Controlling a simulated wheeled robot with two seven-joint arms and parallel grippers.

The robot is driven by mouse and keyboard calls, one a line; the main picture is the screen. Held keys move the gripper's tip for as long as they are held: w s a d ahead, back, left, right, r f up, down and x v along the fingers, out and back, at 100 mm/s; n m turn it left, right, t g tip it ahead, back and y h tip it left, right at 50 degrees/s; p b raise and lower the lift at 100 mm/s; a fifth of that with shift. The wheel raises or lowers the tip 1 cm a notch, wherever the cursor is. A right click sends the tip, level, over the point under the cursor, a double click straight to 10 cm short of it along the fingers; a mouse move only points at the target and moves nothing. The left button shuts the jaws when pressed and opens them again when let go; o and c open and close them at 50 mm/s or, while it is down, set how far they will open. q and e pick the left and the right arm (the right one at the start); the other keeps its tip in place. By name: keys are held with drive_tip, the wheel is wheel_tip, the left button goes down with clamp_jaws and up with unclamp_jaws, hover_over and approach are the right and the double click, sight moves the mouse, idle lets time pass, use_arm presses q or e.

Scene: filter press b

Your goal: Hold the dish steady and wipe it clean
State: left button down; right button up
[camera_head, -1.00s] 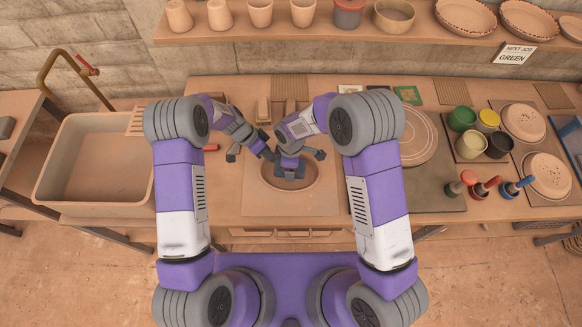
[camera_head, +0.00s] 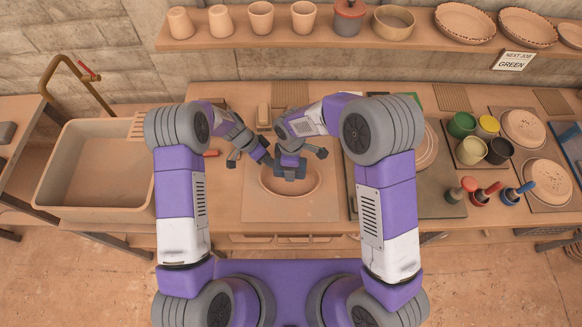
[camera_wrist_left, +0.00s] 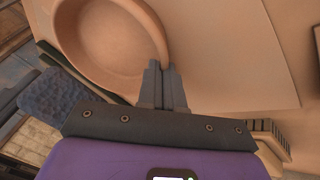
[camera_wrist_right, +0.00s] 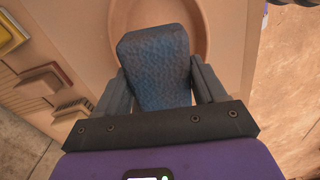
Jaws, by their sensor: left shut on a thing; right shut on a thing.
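The dish (camera_head: 291,195) is a round, shallow clay bowl on a pale board at the middle of the bench. My left gripper (camera_head: 269,163) is shut on its rim, at the left back side in the head view. In the left wrist view the closed fingers (camera_wrist_left: 154,78) meet the rim of the dish (camera_wrist_left: 105,45). My right gripper (camera_wrist_right: 160,85) is shut on a blue textured sponge (camera_wrist_right: 155,60), above the dish (camera_wrist_right: 208,30). The sponge also shows in the head view (camera_head: 291,172). I cannot tell whether it touches the bowl's inside.
A large basin (camera_head: 95,165) stands at the left. At the right are several glaze cups (camera_head: 471,150), coloured-handled tools (camera_head: 487,188) and plates (camera_head: 523,128). A shelf (camera_head: 330,30) of pots runs along the back. The board's front (camera_head: 290,210) is clear.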

use_arm(q)
drive_tip(key=c, duration=1.2)
unclamp_jaws()
drive_tip(key=v, duration=1.2)
